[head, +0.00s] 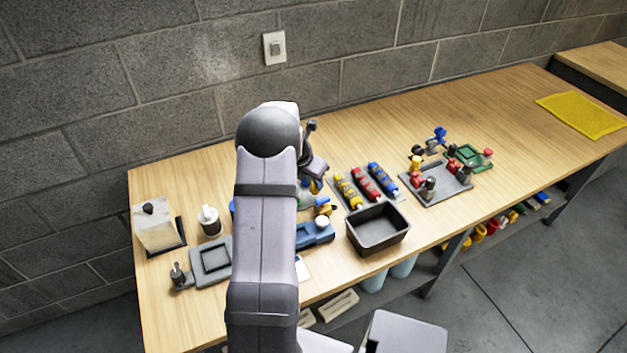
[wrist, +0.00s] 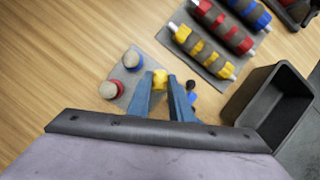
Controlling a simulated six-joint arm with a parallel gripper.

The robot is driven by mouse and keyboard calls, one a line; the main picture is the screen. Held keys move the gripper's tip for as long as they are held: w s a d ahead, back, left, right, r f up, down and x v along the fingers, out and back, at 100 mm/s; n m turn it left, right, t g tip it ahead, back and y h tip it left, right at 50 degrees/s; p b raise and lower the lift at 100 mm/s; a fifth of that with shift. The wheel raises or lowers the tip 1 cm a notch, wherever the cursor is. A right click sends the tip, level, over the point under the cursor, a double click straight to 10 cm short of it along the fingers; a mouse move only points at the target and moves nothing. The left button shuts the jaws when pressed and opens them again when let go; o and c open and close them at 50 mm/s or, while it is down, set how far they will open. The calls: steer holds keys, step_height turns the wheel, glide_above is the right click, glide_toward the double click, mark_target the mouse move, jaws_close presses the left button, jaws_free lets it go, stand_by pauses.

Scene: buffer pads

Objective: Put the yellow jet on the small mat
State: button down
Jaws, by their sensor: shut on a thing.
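In the wrist view my gripper (wrist: 162,84) has its two blue fingers closed around a small yellow piece, the yellow jet (wrist: 160,78). Only its upper part shows between the fingertips. A small grey mat (wrist: 121,102) lies just left of the fingers. On it stand a red piece (wrist: 131,62) and a blue piece (wrist: 108,90) with pale round tops, apart from each other. The yellow jet appears over or beside the mat's right side; its height above it I cannot tell. In the head view my arm hides most of the gripper and the mat.
A rack of yellow, red and blue banded cylinders (head: 366,184) lies right of my arm. A black bin (head: 378,228) stands in front of it. A grey fixture board (head: 436,190) is farther right. A yellow cloth (head: 583,115) lies at the far right, with clear table before it.

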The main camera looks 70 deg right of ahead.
steer(key=shift+f+b, duration=0.55)
steer(key=shift+f, duration=0.55)
stand_by(0.7)
steer(key=c, duration=1.5)
jaws_free()
steer(key=shift+r, duration=0.1)
steer(key=shift+b+v, duration=0.5)
steer(key=shift+v, duration=3.1)
steer(key=shift+w, duration=0.1)
